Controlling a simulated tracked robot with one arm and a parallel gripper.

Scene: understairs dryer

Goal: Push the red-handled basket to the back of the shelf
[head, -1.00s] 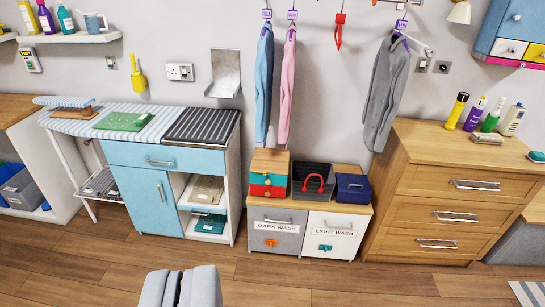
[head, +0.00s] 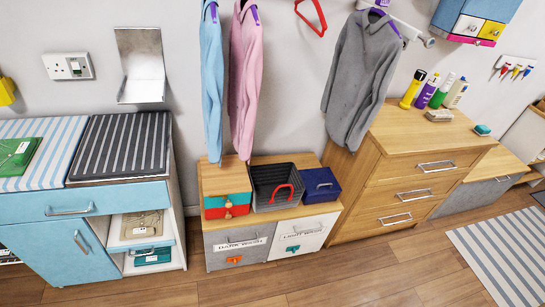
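The red-handled basket (head: 263,177) is dark grey and open, with a red handle (head: 281,191) at its front side. It stands upright on the wooden top (head: 252,218) of a low unit, between a small box with teal and red drawers (head: 226,203) on the left and a blue lidded box (head: 321,186) on the right. A strip of bare wood shows behind it. My gripper is not in view, and nothing touches the basket.
Below are a grey DARK WASH front (head: 240,244) and a white LIGHT WASH front (head: 298,241). Blue (head: 211,85) and pink (head: 245,85) garments hang above left, a grey one (head: 360,80) above right. A dresser (head: 400,185) flanks the right. Wooden floor (head: 350,285) in front is clear.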

